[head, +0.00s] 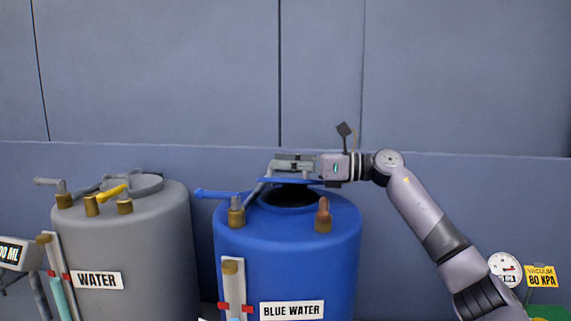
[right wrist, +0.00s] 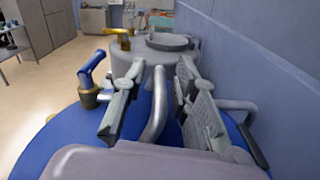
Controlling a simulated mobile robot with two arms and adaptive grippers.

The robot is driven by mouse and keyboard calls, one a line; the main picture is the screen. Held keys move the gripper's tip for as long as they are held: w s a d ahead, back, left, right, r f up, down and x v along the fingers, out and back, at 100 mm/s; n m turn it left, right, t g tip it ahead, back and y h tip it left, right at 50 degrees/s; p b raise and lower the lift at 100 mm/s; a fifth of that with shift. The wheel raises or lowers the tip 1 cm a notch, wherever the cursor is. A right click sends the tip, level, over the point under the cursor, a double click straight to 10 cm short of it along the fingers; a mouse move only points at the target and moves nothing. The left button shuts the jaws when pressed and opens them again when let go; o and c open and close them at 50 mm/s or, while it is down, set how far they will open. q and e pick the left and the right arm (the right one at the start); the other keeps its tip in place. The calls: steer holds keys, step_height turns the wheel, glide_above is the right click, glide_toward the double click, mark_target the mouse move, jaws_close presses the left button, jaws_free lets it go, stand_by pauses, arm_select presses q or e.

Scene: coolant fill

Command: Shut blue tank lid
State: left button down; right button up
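The blue tank (head: 288,255), labelled BLUE WATER, stands at the centre of the head view. Its round top opening (head: 290,197) shows dark inside. The blue lid (head: 290,181) shows as a thin, nearly level disc raised above the opening, so the tank is not shut. My right gripper (head: 290,162) is over the lid. In the right wrist view its fingers (right wrist: 158,85) are apart, with a bent grey bar (right wrist: 156,108) between them; contact cannot be told. My left gripper is not in view.
A grey WATER tank (head: 130,245) stands to the left. A blue valve lever (head: 215,194) and a brass-brown fitting (head: 323,215) stick up on the blue tank's top. A wall (head: 200,80) is close behind. A gauge (head: 505,269) is at lower right.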

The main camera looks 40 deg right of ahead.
jaws_close()
stand_by(0.6)
